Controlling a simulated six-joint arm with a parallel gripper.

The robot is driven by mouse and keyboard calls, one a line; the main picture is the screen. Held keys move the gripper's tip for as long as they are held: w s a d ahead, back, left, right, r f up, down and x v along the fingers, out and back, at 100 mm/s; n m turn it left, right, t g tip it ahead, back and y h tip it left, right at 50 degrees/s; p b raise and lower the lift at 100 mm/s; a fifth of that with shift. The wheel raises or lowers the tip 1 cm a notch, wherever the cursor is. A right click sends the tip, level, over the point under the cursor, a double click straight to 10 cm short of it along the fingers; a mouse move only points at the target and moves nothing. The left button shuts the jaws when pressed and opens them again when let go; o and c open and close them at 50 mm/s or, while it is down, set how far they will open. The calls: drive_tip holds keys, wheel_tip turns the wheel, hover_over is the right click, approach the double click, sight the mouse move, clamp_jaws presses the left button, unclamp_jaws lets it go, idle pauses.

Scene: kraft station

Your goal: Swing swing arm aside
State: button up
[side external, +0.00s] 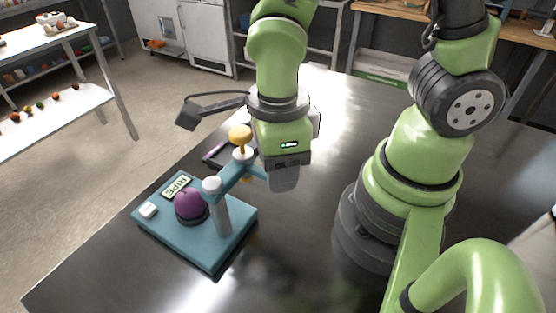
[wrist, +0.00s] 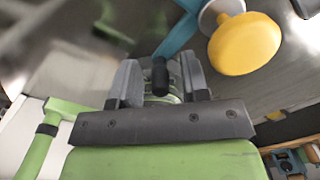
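The teal swing arm (side external: 230,177) sits on a grey post (side external: 220,212) and reaches away from the base toward my gripper. A yellow knob (side external: 240,136) stands up from it on a white stem. In the wrist view the knob (wrist: 245,44) is right of my fingers, and the teal arm (wrist: 178,36) runs down toward them. My gripper (side external: 283,178) is open at the arm's far end. In the wrist view a black peg (wrist: 160,76) shows between the spread fingers, with gaps on both sides. I cannot tell whether the peg belongs to the arm.
The teal base (side external: 180,240) carries a purple dome (side external: 190,205), a "RIPE" label (side external: 176,185) and a small white block (side external: 148,210). A dark flat object (side external: 217,155) lies behind the base. The metal table (side external: 130,275) is clear in front.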

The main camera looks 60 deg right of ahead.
drive_tip(key=shift+r, duration=0.1)
wheel_tip(320, 180, up, 10)
drive_tip(key=shift+f, duration=0.1)
idle(0.5)
drive_tip(key=shift+d+r+n+t+y, duration=0.35)
drive_tip(key=shift+r+n, duration=0.1)
drive_tip(key=shift+n, duration=0.45)
drive_tip(key=s+d+r+n+t, duration=0.1)
drive_tip(key=d+r+n+t, duration=0.2)
drive_tip(key=n, duration=0.7)
drive_tip(key=s+d+r+n+t+y, duration=0.1)
drive_tip(key=d+r+n+t, duration=0.2)
drive_tip(key=n, duration=0.8)
drive_tip(key=shift+s+r, duration=0.15)
drive_tip(key=shift+r, duration=0.15)
